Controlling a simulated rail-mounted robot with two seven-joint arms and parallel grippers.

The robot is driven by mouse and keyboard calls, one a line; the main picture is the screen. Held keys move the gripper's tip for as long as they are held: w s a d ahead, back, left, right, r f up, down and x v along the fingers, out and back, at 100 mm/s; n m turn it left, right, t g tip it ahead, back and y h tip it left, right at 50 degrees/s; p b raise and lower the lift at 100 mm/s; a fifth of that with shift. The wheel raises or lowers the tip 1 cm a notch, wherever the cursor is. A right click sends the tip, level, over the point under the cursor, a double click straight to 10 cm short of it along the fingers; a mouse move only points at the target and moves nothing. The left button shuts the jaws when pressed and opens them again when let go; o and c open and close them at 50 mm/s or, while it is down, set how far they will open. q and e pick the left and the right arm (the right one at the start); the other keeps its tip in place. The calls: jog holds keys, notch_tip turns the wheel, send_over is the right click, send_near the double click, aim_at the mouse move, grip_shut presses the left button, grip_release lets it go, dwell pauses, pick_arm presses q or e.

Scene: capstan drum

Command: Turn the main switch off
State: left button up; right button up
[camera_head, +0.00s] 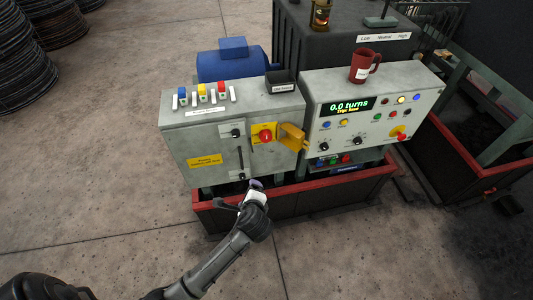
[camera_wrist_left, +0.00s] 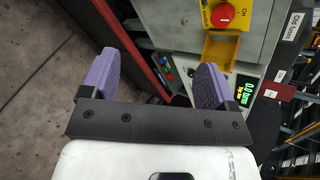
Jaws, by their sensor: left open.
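The main switch is likely the red round knob (camera_head: 265,135) on a yellow plate, on the front of the left grey cabinet (camera_head: 190,145). A yellow flap (camera_head: 291,137) stands out beside it on the right. The left wrist view shows the red knob (camera_wrist_left: 223,15) at the top right, with the yellow flap (camera_wrist_left: 220,48) below it in the picture. My left gripper (camera_head: 256,186) is below the knob, in front of the cabinet and apart from it. Its purple fingers (camera_wrist_left: 156,78) are spread with nothing between them. My right gripper is not in view.
A control box (camera_head: 325,120) with a lit "0.0 turns" display, knobs and buttons stands at the right. A red mug (camera_head: 364,66) and a small black tray (camera_head: 281,78) sit on top. A red-rimmed bin (camera_head: 300,203) lies below.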

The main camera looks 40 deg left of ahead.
pick_arm(q)
jog(key=w+a+f+m+t+y+b, duration=0.1)
jog(key=w+a+f+m+y+b, duration=0.15)
jog(key=w+f+m+b, duration=0.45)
jog(key=m+t+y+b, duration=0.2)
jog(key=m+y+b, duration=0.3)
jog(key=b, duration=0.4)
send_near(267, 139)
jog(key=shift+m+h, duration=0.4)
jog(key=shift+h, duration=0.15)
jog(key=b+x, duration=0.3)
jog(key=x, duration=0.5)
jog(key=shift+a+r, duration=0.2)
jog(key=shift+a, duration=0.15)
jog(key=shift+b+x, duration=0.45)
jog(key=shift+x, duration=0.35)
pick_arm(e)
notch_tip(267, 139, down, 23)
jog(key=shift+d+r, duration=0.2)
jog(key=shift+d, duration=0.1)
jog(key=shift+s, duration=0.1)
pick_arm(q)
jog(key=c, duration=0.9)
jog(key=shift+r, duration=0.1)
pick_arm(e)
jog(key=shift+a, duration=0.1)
